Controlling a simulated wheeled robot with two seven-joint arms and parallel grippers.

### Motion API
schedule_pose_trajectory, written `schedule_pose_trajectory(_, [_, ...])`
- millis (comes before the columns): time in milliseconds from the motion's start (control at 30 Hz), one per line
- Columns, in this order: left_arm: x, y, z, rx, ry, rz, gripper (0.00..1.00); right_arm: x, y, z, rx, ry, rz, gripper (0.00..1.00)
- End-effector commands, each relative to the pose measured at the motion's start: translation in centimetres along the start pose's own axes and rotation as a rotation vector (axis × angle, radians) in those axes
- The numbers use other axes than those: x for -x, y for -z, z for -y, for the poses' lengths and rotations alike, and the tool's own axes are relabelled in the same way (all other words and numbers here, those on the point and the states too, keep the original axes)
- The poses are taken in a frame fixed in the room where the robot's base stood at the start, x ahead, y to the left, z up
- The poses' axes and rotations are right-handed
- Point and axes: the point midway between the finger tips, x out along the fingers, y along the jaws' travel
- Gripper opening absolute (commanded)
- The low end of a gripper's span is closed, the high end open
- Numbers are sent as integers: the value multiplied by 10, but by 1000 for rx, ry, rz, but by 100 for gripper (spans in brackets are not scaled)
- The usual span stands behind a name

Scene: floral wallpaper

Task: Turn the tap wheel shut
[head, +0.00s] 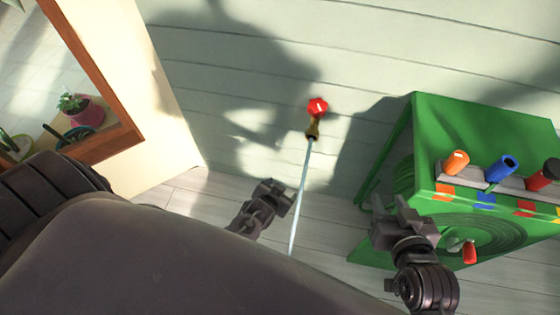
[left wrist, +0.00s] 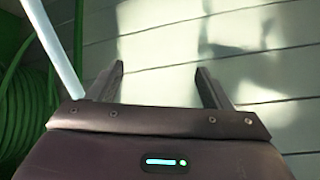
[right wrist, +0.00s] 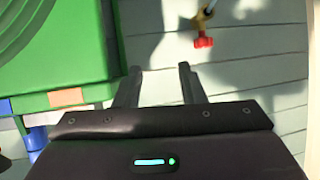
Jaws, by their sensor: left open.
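The red tap wheel (head: 318,107) tops a brass tap (head: 312,129) on a thin pale pipe (head: 300,195) against the siding wall. In the right wrist view the red wheel (right wrist: 203,42) shows beyond the fingers, up and right. My left gripper (head: 279,194) is open and empty, low beside the pipe, below the wheel. The left wrist view shows its spread fingers (left wrist: 160,68) with the pipe (left wrist: 57,48) to their left; the wheel is out of that view. My right gripper (head: 386,216) is open and empty, in front of the green box and apart from the wheel.
A green hose box (head: 480,135) with several coloured handles (head: 508,168) stands at the right. A wood-framed opening (head: 105,140) with potted plants (head: 78,106) is at the left. The wall around the tap is clear.

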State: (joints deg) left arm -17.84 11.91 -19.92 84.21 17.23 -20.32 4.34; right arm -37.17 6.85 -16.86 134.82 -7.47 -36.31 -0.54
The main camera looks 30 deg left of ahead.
Motion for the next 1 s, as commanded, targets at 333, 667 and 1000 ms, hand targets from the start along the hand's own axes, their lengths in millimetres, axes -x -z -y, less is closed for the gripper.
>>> schedule_pose_trajectory(333, [1, -20, -1, -9, -11, 60, 73, 2, 4, 0, 0, 0, 0, 36])
schedule_pose_trajectory(667, [-5, -4, -5, 11, 6, 14, 73, -1, -9, -2, -2, -4, 35, 36])
schedule_pose_trajectory(1000, [10, 191, -15, 282, 346, -538, 73, -3, -173, -25, -40, -51, 574, 36])
